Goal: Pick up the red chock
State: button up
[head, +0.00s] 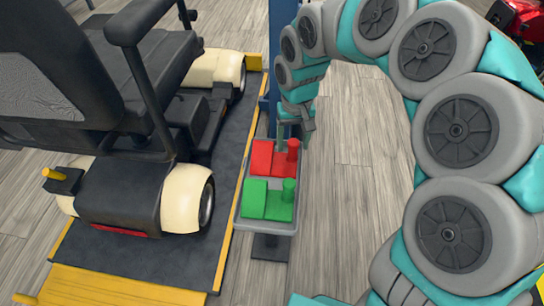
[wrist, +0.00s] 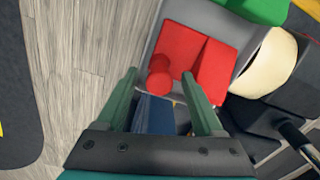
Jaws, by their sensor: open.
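The red chock (head: 272,158) sits at the far end of a small grey tray (head: 272,228) on a stand. It has a wedge part and an upright round peg at its right. In the wrist view the red chock (wrist: 192,58) lies just beyond my gripper (wrist: 160,80), with its peg between the lines of the two fingers. My gripper (head: 291,135) is open and empty, over the far side of the tray beside the chock. In the head view its fingertips are partly hidden. I cannot tell whether a finger touches the chock.
A green chock (head: 268,203) sits in the same tray, nearer than the red one. A blue post (head: 273,90) stands behind the tray. A mobility scooter (head: 140,190) stands on a dark yellow-edged platform to the left.

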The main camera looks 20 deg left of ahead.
jog(key=shift+f, duration=0.95)
grip_shut()
